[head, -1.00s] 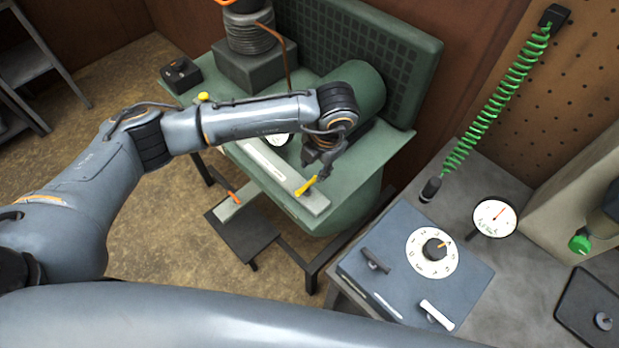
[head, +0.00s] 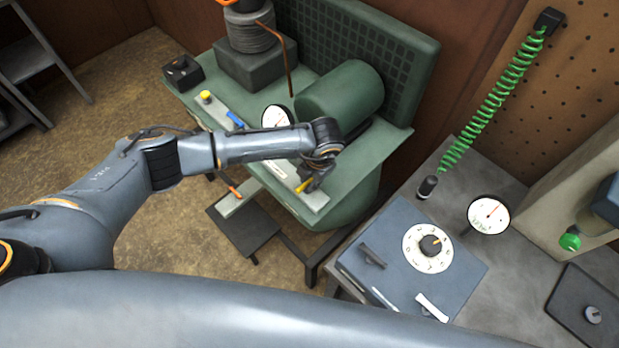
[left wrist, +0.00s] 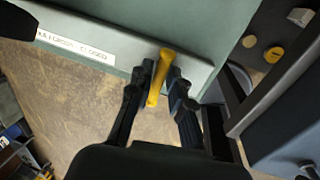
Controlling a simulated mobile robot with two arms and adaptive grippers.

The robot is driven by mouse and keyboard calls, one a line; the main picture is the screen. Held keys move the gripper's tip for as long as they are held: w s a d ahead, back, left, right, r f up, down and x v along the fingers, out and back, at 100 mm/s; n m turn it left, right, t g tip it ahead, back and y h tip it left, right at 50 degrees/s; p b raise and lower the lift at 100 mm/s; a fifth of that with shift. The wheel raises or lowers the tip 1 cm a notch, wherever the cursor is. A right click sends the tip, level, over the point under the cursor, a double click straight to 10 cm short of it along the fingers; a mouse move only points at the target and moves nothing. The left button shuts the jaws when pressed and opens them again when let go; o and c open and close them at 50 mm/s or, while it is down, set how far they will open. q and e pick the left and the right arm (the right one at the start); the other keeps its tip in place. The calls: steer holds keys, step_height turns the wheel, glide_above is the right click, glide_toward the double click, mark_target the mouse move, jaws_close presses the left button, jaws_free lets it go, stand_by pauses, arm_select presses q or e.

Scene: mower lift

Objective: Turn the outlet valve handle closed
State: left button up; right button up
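The yellow valve handle (head: 303,185) sits at the near end of the pale strip along the green bench's front edge. In the left wrist view the yellow handle (left wrist: 160,78) stands between my fingers, with a white label (left wrist: 75,45) on the strip to its left; its print is hard to read. My left gripper (head: 309,183) is down at the handle. In the left wrist view the fingers of the left gripper (left wrist: 161,76) close in on both sides of the handle and look in contact. My right gripper is not in view.
A round gauge (head: 276,117), a blue lever (head: 235,119) and a yellow knob (head: 205,96) are along the bench. A green cylinder (head: 340,102) lies close behind my wrist. A blue dial box (head: 405,262) stands to the right. Brown floor (head: 150,235) is open in front.

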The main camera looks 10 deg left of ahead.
arm_select(q)
jaws_close()
steer(key=shift+f+m+b, duration=0.2)
steer(key=shift+m+b, duration=0.6)
steer(key=shift+b, duration=0.3)
steer(key=m+h+b, duration=0.1)
steer(key=m+b, duration=0.3)
steer(key=b, duration=0.2)
steer(key=m+h+b, duration=0.1)
steer(key=m+b, duration=0.4)
steer(key=b, duration=0.2)
steer(key=m+t+b, duration=0.1)
steer(key=m+b, duration=0.4)
steer(key=b, duration=0.2)
steer(key=shift+s+a+h, duration=0.15)
steer(key=shift+s+h, duration=0.2)
steer(key=shift+h, duration=0.05)
steer(key=shift+r+m+b, duration=0.2)
steer(key=shift+m+b, duration=1)
steer(key=shift+b, duration=0.15)
steer(key=shift+r, duration=0.1)
